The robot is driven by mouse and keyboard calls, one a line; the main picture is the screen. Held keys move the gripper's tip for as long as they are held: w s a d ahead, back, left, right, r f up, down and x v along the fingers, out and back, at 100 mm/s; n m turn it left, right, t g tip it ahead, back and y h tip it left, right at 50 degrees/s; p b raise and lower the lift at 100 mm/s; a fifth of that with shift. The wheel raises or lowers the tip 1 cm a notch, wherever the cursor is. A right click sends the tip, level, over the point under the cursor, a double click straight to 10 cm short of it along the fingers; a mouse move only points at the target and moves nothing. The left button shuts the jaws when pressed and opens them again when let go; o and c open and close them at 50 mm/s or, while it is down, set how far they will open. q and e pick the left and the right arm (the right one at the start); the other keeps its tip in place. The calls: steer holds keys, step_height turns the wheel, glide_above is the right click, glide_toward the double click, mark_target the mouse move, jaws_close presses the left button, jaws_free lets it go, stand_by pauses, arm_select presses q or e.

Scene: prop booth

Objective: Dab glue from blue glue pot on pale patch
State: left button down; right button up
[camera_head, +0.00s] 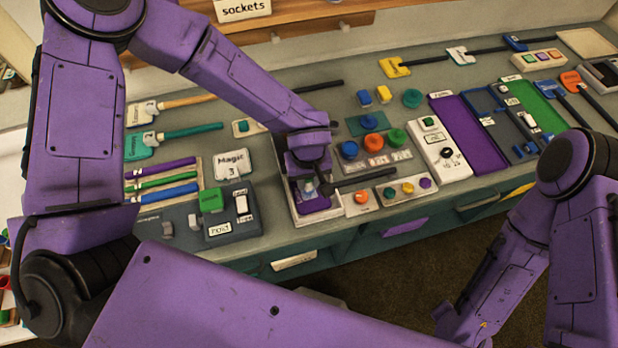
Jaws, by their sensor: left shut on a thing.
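My left gripper (309,180) is low over a pale-rimmed tray (299,216) with a purple inside. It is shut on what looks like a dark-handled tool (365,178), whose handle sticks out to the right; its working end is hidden. A small pale area (308,188) shows on the purple under the gripper, perhaps the pale patch; I cannot tell whether the tool touches it. My right gripper is out of view.
Small coloured knobs (389,192) sit on a pale strip at the right of the tray. A purple board (469,134) lies to the right.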

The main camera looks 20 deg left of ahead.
arm_select(q)
steer(key=shift+s, duration=0.1)
steer(key=shift+s+d, duration=0.3)
steer(key=shift+s, duration=0.1)
steer(key=shift+w+a, duration=0.2)
steer(key=shift+w, duration=0.1)
steer(key=shift+r, duration=0.1)
steer(key=shift+r, duration=3.45)
steer(key=shift+f, duration=0.1)
step_height(320, 180, down, 5)
steer(key=shift+f+b, duration=0.1)
steer(key=shift+b, duration=0.9)
steer(key=shift+f, duration=0.3)
steer(key=shift+f, duration=0.55)
